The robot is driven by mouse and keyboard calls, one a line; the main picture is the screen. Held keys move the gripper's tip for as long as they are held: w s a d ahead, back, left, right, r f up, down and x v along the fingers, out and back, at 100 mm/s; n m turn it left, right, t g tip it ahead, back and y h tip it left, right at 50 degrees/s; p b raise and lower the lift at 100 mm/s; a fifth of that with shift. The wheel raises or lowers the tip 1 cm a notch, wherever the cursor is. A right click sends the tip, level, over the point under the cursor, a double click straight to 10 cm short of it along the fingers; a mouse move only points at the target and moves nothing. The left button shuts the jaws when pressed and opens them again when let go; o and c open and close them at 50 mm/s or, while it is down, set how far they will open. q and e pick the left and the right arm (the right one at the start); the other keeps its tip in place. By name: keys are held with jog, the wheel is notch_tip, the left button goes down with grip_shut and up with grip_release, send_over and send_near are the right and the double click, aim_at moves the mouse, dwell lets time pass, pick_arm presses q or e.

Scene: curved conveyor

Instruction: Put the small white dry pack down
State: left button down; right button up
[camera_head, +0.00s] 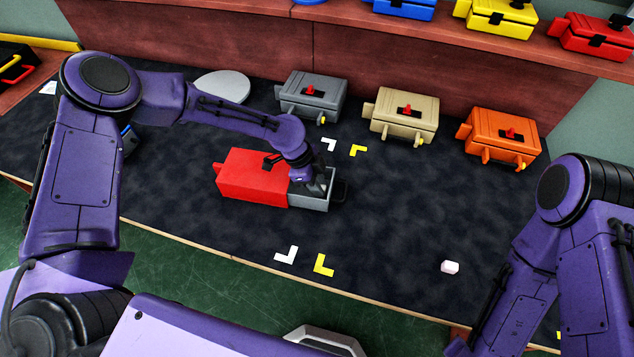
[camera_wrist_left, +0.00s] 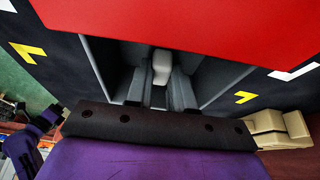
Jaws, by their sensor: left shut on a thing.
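The small white dry pack (camera_wrist_left: 161,66) shows in the left wrist view between the fingers of my left gripper (camera_wrist_left: 161,80), which is shut on it. In the head view my left gripper (camera_head: 308,182) reaches down into the open grey drawer (camera_head: 316,202) of the red box (camera_head: 255,178); the pack is hidden there. The grey drawer walls (camera_wrist_left: 105,60) stand on both sides of the fingers in the wrist view. I cannot tell whether the pack touches the drawer floor. My right arm is at the right, its gripper out of view.
A small pale block (camera_head: 450,267) lies on the dark mat at the right. Grey (camera_head: 311,96), beige (camera_head: 404,116) and orange (camera_head: 502,136) boxes stand at the back. White (camera_head: 287,255) and yellow (camera_head: 323,265) corner marks lie in front. The mat right of the drawer is mostly clear.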

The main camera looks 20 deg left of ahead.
pick_arm(q)
jog(key=shift+f, duration=0.1)
jog(key=c, duration=1)
grip_release()
jog(key=shift+r, duration=0.3)
jog(key=shift+b+v, duration=0.75)
jog(key=shift+v, duration=5.1)
